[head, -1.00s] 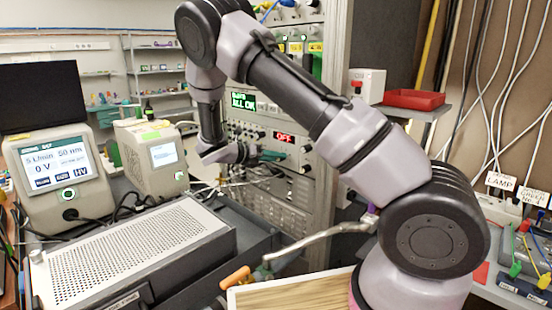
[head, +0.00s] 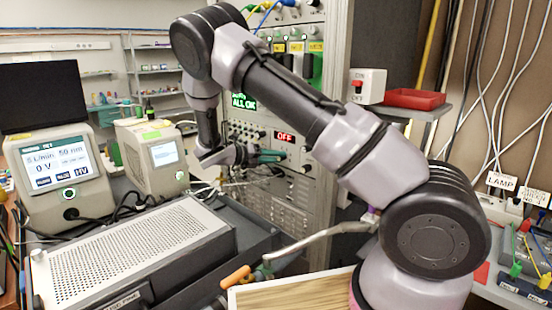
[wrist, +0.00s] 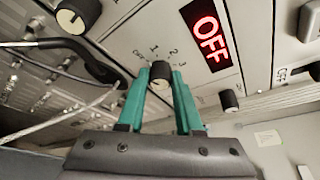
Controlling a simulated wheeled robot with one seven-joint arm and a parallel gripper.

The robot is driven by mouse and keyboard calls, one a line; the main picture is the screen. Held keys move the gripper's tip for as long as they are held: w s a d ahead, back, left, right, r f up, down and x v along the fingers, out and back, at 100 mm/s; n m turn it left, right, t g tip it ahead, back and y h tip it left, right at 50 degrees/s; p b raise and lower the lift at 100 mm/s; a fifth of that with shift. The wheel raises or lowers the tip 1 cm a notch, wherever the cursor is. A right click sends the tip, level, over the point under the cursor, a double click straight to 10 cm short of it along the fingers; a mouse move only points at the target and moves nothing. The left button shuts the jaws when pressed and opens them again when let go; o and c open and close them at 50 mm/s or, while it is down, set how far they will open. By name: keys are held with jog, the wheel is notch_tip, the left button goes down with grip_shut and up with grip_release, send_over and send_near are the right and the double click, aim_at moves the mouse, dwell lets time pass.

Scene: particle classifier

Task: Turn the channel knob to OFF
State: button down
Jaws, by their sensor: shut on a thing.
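The channel knob (wrist: 160,71) is a small black knob with a pale cap on the grey panel, with small printed marks, among them 1, 2 and 3, around it. My gripper (wrist: 160,78) is shut on this knob, a teal finger on each side. In the head view my gripper (head: 277,157) reaches the rack front, and its fingers hide the knob. A red display (wrist: 207,34) beside the knob reads OFF; it also shows in the head view (head: 284,137). The knob's pointer direction is too small to tell.
Another knob (wrist: 77,15) sits upper left and a smaller black knob (wrist: 228,99) lower right. A dark cable (wrist: 75,47) loops left of my fingers. In the head view, a perforated metal box (head: 135,245) stands in front of the rack.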

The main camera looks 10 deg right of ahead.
jog(key=c, duration=0.6)
grip_release()
jog(key=shift+a, duration=0.1)
jog(key=v, duration=1)
jog(key=shift+s+a, duration=0.1)
jog(key=shift+a, duration=0.25)
jog(key=shift+a, duration=0.1)
